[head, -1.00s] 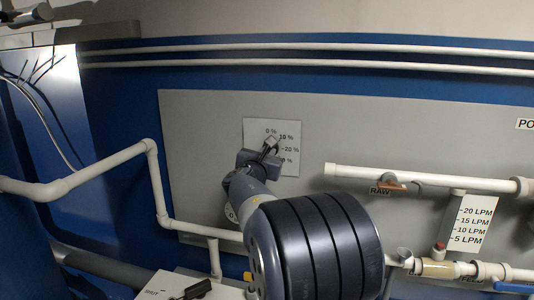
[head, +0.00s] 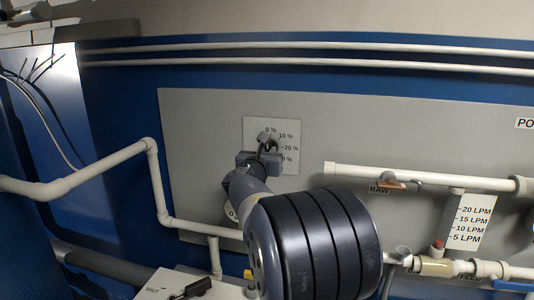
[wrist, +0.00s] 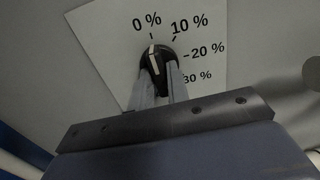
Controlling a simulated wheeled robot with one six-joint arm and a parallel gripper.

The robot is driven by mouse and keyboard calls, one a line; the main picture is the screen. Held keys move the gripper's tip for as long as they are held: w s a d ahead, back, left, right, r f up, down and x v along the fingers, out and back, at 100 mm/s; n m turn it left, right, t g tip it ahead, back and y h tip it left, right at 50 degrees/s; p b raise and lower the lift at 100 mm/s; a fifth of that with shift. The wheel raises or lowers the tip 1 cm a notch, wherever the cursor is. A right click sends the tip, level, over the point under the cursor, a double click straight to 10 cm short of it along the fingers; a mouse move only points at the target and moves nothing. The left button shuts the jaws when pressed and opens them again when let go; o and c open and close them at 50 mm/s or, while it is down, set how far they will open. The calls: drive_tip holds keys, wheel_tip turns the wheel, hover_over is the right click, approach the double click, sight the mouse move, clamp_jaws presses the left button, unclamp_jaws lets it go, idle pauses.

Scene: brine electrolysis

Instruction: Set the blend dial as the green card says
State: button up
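The blend dial (wrist: 154,62) is a black knob with a white pointer line, in the wrist view. It sits on a white plate (wrist: 108,58) marked 0 %, 10 %, 20 % and 30 %. The white line points up, close to the 0 % tick. My gripper (wrist: 160,78) has one finger on each side of the knob and appears shut on it. In the head view my gripper (head: 264,145) is at the plate (head: 255,125) and covers most of the dial. I see no green card in either view.
A grey panel (head: 400,130) carries the plate. White pipes (head: 430,180) run at right, with a RAW valve handle (head: 388,184) and a flow scale (head: 472,222). A white box with a black handle (head: 198,287) is below. Another pipe (head: 110,160) bends at left.

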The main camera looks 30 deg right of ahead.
drive_tip(key=o, duration=0.4)
drive_tip(key=shift+c, duration=0.2)
drive_tip(key=shift+s+a, duration=0.1)
drive_tip(key=b+v, duration=0.2)
drive_tip(key=v, duration=0.8)
drive_tip(key=shift+s+a+b, duration=0.15)
drive_tip(key=shift+a+b, duration=0.1)
drive_tip(key=shift+b, duration=0.05)
drive_tip(key=p+x, duration=0.2)
drive_tip(key=x, duration=0.9)
drive_tip(key=shift+p, duration=0.3)
drive_tip(key=shift+s, duration=0.1)
